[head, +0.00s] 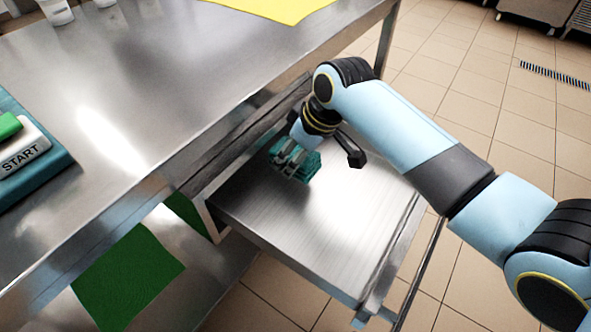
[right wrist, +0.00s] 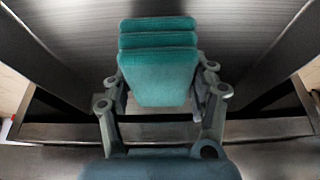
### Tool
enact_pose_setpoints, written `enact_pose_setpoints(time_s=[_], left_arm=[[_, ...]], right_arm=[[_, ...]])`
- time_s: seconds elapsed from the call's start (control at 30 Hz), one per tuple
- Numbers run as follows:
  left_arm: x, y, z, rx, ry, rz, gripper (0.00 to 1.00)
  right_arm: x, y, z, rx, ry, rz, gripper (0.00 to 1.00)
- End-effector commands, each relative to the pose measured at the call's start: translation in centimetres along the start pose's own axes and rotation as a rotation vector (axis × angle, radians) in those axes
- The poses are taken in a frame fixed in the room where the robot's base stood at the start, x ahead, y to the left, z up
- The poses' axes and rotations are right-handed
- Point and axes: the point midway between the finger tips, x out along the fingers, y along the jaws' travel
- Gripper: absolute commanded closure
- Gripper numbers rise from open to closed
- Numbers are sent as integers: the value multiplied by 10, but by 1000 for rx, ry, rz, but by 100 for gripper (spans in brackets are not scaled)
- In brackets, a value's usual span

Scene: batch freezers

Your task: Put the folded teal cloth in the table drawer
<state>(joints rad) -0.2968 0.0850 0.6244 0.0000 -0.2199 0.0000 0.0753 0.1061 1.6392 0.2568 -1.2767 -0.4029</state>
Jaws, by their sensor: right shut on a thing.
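The table drawer (head: 335,235) is pulled out from under the steel table. Its brushed metal bottom is largely bare. My right gripper (head: 291,160) is over the drawer, near the table side. It is shut on the folded teal cloth (head: 311,168). In the right wrist view, the cloth (right wrist: 158,78) shows as several stacked layers between the two fingers (right wrist: 160,100). I cannot tell whether the cloth touches the drawer bottom. My left gripper is not in view.
The steel table top (head: 180,85) borders the drawer. A yellow sheet (head: 270,8) lies at its far edge, and a START block (head: 24,150) sits on a teal mat at left. A green cloth (head: 128,275) lies on the lower shelf. Tiled floor (head: 480,110) is open at right.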

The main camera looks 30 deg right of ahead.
Motion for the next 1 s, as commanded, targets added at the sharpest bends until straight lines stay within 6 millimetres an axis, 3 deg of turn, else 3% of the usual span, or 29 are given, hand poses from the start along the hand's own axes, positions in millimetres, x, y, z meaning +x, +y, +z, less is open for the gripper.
enact_pose_setpoints(time_s=[0.3,0.63,0.67,0.7,0.83,1.0], left_arm=[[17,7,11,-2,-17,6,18],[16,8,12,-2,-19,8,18],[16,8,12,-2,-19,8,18],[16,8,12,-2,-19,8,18],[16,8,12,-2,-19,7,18],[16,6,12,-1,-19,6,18]], right_arm=[[38,0,17,0,-3,-1,73],[38,0,17,0,-2,0,73],[39,0,17,0,-2,0,41],[38,0,17,0,-1,0,35],[38,0,17,0,-1,0,18],[38,0,17,0,-1,0,18]])
